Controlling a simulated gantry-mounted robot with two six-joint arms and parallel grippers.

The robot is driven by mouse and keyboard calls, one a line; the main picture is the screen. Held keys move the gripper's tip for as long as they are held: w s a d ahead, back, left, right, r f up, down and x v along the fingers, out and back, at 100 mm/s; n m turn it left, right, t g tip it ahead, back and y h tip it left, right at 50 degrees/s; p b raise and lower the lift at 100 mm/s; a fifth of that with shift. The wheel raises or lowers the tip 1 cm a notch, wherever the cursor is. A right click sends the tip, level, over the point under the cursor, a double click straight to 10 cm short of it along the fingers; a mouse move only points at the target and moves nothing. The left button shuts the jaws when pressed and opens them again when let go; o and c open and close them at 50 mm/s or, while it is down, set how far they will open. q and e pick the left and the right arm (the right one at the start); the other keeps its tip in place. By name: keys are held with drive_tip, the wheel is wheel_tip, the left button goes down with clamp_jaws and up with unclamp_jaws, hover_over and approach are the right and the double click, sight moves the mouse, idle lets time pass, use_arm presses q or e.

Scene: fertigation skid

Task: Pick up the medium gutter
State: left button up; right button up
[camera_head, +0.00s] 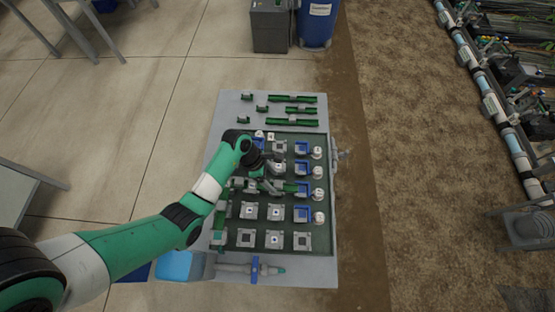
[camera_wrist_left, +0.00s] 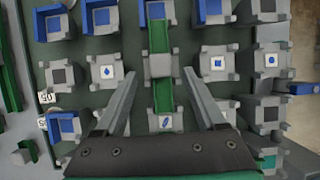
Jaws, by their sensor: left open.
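Green gutters of different lengths lie at the back of the grey table: several short ones at the left and longer ones at the right. The middle right one (camera_head: 301,110) looks medium in length; its size name cannot be confirmed. My left gripper (camera_head: 268,183) is over the middle of the dark green board, far from that gutter. In the left wrist view the gripper (camera_wrist_left: 160,72) is open. A green strip (camera_wrist_left: 161,95) runs lengthwise between its fingers, through a grey block (camera_wrist_left: 160,65); contact is not visible. My right gripper is not in view.
The dark green board (camera_head: 258,239) holds rows of grey blocks (camera_head: 275,212), blue holders (camera_head: 302,214) and white round parts (camera_head: 318,194). A grey cylinder-like tool (camera_head: 235,268) lies at the front edge.

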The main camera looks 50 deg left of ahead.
sight(276, 184)
use_arm(q)
drive_tip(key=b+x, duration=0.1)
drive_tip(key=x, duration=0.2)
drive_tip(key=shift+d+f, duration=0.2)
drive_tip(key=shift+f, duration=0.2)
clamp_jaws()
